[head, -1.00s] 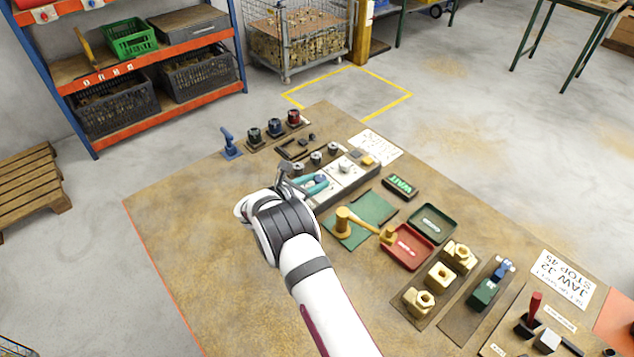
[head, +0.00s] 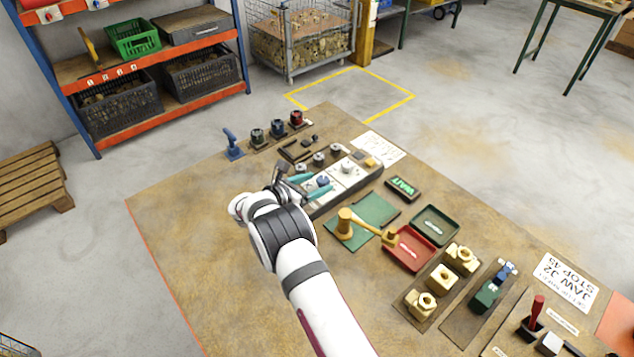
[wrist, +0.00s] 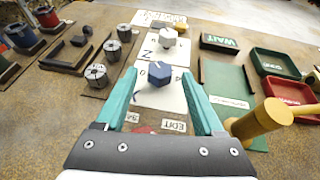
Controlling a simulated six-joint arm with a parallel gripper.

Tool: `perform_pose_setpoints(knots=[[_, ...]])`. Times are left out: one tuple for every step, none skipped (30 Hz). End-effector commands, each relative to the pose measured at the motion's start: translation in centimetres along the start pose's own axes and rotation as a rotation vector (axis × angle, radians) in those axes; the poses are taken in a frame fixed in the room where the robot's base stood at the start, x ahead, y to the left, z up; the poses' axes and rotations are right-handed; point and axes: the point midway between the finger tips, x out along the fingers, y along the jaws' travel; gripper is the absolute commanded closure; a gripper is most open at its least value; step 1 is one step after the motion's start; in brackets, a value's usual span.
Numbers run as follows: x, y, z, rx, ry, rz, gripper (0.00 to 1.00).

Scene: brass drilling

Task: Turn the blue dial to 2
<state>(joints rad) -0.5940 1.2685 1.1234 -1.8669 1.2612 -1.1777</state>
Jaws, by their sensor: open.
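The blue dial (wrist: 158,76) is a dark blue faceted knob on a white panel plate (wrist: 172,102) in the wrist view. It also shows in the head view (head: 323,181). Markings are printed around it, but I cannot tell which one it points to. My gripper (wrist: 159,72) is open, with one teal finger on the left and one on the right of the dial. Gaps show between the dial and both fingers. In the head view my gripper (head: 312,186) is over the near end of the panel.
A second, pale dial (wrist: 167,37) sits farther along the panel. Grey knobs (wrist: 97,75) stand left of it. A green sign (wrist: 219,41) reads WAIT.

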Motion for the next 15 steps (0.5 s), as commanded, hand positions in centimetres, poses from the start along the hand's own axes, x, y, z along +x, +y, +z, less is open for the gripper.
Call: perform_pose_setpoints(knots=[[-0.9,0.1,0.0,-0.001,0.000,0.003,0.30],[-1.6,0.1,0.0,-0.002,0.000,0.004,0.30],[-2.6,0.1,0.0,-0.002,0.000,0.005,0.30],[-3.5,0.2,0.1,-0.001,-0.001,0.005,0.30],[-4.5,0.1,0.0,-0.002,-0.001,0.006,0.30],[-5.8,0.1,0.1,0.000,-0.001,0.005,0.30],[-6.8,0.2,0.0,-0.001,0.000,0.006,0.30],[-7.7,0.1,0.1,0.000,-0.001,0.005,0.30],[-8.9,0.1,0.0,-0.001,-0.001,0.006,0.30],[-9.8,0.1,0.0,0.000,-0.001,0.005,0.30],[-10.6,0.1,0.0,0.000,0.000,0.005,0.30],[-11.6,0.1,0.0,-0.001,0.000,0.004,0.30],[-12.3,0.1,0.0,0.000,-0.001,0.004,0.30],[-12.9,0.1,0.0,0.000,0.000,0.004,0.30],[-13.5,0.1,0.0,0.001,0.000,0.003,0.30]])
